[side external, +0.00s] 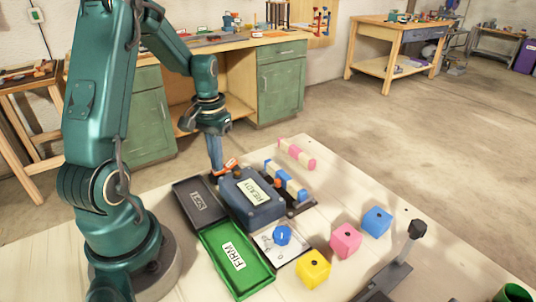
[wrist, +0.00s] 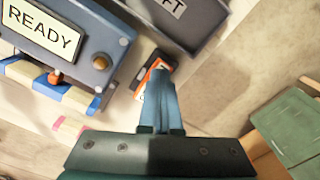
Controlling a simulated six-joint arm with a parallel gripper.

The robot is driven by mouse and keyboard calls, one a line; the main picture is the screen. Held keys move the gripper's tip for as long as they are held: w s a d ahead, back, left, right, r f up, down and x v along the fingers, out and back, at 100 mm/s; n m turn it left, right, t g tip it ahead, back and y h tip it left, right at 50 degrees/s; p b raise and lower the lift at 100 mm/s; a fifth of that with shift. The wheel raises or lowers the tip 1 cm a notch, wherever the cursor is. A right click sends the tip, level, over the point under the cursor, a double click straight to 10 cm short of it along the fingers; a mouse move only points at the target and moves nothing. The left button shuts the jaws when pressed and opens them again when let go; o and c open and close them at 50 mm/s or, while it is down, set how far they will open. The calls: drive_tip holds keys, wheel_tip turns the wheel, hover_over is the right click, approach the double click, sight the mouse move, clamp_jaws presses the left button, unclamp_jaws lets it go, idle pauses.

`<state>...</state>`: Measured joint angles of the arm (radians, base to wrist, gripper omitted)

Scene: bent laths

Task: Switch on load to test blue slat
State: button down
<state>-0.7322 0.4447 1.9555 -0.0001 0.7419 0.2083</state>
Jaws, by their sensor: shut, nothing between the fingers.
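My gripper (side external: 217,172) points down with its fingers shut and empty; its fingertips also show in the wrist view (wrist: 158,70). They are at an orange, black and white switch (side external: 230,165), seen also in the wrist view (wrist: 153,77). I cannot tell whether they touch it. The switch is beside a dark blue box (side external: 250,206) whose display (wrist: 43,27) reads READY. The blue slat (side external: 291,186), banded blue and cream, lies along the box's far side, with an orange tip (wrist: 55,77) at its middle.
A pink and cream slat (side external: 297,153) lies behind the blue one. A dark tray (side external: 181,190) and a green FIRM tray (side external: 252,283) sit at the left. A blue knob (side external: 282,235) and yellow (side external: 313,269), pink (side external: 346,240) and blue (side external: 376,221) cubes stand in front.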

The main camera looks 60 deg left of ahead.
wheel_tip(320, 180, up, 7)
idle(0.8)
drive_tip(key=d+r+m+t+y, duration=0.1)
drive_tip(key=d+r+m+t, duration=0.1)
drive_tip(key=d+r, duration=0.3)
drive_tip(key=d+r+m+t, duration=0.1)
drive_tip(key=d+r+m, duration=0.1)
drive_tip(key=d, duration=0.5)
drive_tip(key=s+d+f+m+t+h, duration=0.1)
drive_tip(key=s+d+m+t, duration=0.1)
drive_tip(key=s+d, duration=0.4)
drive_tip(key=shift+s+d+t, duration=0.3)
drive_tip(key=shift+s+d, duration=0.05)
drive_tip(key=shift+d, duration=0.1)
drive_tip(key=shift+f, duration=0.1)
